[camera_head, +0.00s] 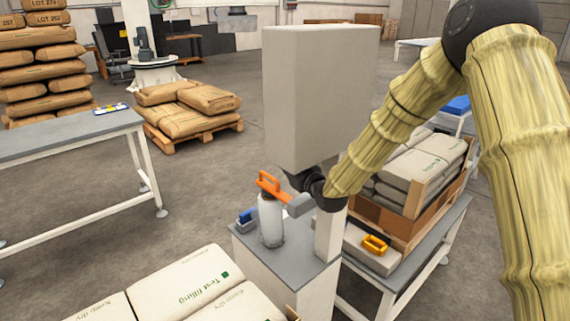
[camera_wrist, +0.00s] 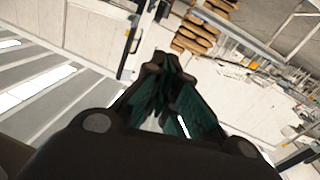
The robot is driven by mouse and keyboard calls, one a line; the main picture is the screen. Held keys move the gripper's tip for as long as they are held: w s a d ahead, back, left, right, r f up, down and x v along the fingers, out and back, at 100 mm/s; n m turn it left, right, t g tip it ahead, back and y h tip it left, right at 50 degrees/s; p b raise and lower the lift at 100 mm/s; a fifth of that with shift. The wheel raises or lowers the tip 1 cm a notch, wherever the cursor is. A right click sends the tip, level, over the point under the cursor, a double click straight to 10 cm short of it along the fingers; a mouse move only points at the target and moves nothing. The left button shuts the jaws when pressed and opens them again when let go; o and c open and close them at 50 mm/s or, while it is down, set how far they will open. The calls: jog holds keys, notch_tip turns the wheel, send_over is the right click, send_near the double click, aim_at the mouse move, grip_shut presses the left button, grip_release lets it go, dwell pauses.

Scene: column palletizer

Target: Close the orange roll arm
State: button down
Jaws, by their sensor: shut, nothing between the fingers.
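The orange roll arm (camera_head: 270,184) shows in the head view. It sits above a white upright roll (camera_head: 271,220) and slants down to the right to a grey block (camera_head: 300,205). The roll stands on a grey-topped stand (camera_head: 265,257). My arm's dark end is just right of the orange arm, under the big pale box; my fingertips are hidden there, and I cannot tell whether they touch it. In the wrist view my gripper (camera_wrist: 166,66) has its fingers drawn together with nothing between them. The orange arm is not seen in that view.
The pale box (camera_head: 318,95) hangs over the stand on a white post. A blue-handled item (camera_head: 246,216) is left of the roll. An orange ring handle (camera_head: 375,244) is to the right, near a crate of sacks (camera_head: 415,215). Sacks (camera_head: 185,290) lie in front.

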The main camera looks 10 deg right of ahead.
aim_at(276, 183)
jog(key=shift+w+a+f+b, duration=0.5)
jog(key=shift+w+a+f, duration=0.15)
jog(key=shift+w, duration=0.2)
jog(key=shift+w+a+f+b, duration=0.5)
jog(key=shift+w+f, duration=0.15)
jog(key=shift+w, duration=0.15)
